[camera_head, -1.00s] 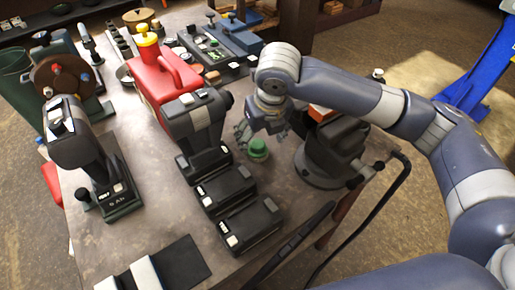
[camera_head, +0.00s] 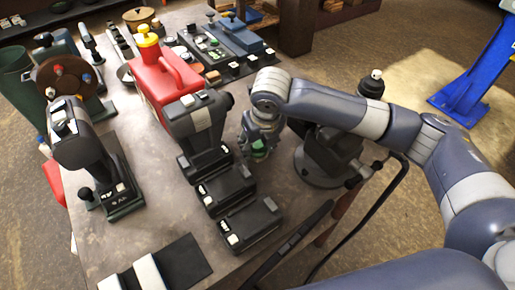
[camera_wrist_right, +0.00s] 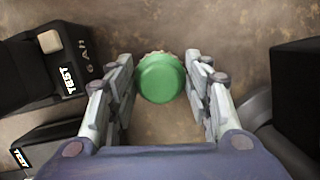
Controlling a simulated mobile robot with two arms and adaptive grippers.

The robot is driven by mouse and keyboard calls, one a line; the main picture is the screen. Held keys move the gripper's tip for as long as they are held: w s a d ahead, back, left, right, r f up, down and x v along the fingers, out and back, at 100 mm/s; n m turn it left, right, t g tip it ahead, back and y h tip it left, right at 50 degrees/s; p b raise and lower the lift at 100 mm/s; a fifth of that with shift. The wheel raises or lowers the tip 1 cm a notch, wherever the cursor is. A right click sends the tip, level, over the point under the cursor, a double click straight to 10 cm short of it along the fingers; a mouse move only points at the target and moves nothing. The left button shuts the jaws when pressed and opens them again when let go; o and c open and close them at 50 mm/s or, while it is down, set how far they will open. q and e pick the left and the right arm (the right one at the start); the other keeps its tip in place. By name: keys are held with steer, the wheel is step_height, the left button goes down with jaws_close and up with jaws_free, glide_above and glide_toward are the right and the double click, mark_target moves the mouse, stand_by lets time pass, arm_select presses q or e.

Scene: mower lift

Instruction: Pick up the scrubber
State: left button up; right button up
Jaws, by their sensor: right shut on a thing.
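The scrubber is a small green round-topped thing (camera_head: 259,154) on the workbench, between the black power tool and the vise. In the right wrist view the green scrubber (camera_wrist_right: 161,78) sits between the two fingers, with a pale edge showing behind its top. My right gripper (camera_head: 258,146) points down over it and is shut on it, one finger on each side; the same gripper (camera_wrist_right: 160,85) shows in the wrist view. Whether the scrubber touches the bench is hard to tell. My left gripper is not in view.
A dark vise (camera_head: 322,160) stands close right of my right gripper. A black power tool (camera_head: 200,130) and two black battery packs (camera_head: 228,188) stand close left. A red fuel can (camera_head: 165,85) is behind. Bare bench (camera_head: 150,200) shows at the left front.

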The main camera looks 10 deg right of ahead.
steer(key=shift+r, duration=0.1)
step_height(320, 180, up, 28)
steer(key=b, duration=0.2)
stand_by(0.5)
steer(key=shift+o, duration=0.6)
